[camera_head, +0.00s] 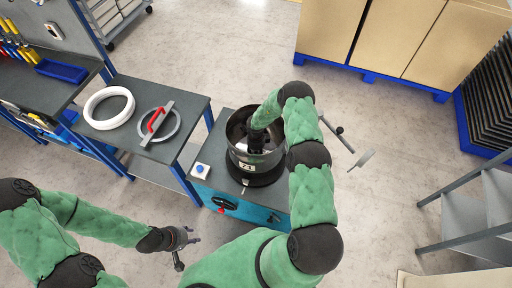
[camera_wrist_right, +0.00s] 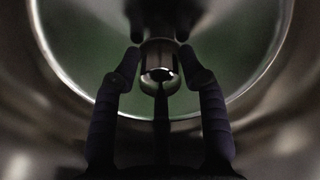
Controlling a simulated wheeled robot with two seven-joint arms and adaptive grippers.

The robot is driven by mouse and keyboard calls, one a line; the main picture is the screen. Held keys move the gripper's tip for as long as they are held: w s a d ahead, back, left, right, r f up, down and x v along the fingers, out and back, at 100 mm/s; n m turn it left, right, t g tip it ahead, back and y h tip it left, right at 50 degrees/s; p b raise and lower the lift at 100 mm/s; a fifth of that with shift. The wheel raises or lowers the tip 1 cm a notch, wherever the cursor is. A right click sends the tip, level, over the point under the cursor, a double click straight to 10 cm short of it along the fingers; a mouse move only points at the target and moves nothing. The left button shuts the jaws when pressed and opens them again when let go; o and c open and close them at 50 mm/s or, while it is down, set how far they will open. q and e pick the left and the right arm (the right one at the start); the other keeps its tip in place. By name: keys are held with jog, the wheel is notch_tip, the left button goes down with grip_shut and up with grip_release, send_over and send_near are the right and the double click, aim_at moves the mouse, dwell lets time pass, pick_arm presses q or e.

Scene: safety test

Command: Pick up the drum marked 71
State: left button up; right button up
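The drum marked 71 (camera_head: 247,166) is a shiny metal pot with a dark base, upright on a small grey-topped stand. My right gripper (camera_head: 256,146) reaches down inside the drum from above. In the right wrist view my right gripper (camera_wrist_right: 160,62) has its two fingers apart, one on each side of a small shiny metal knob (camera_wrist_right: 160,82) inside the drum. I see no clear contact with it. My left gripper (camera_head: 186,247) hangs empty over the floor at the lower left, its fingers apart.
The drum's stand (camera_head: 233,199) has a blue button box (camera_head: 200,170) and a teal front.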

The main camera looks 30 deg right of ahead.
grip_shut()
jog(key=o, duration=0.7)
grip_release()
jog(key=shift+o, duration=0.2)
jog(key=shift+r, duration=0.1)
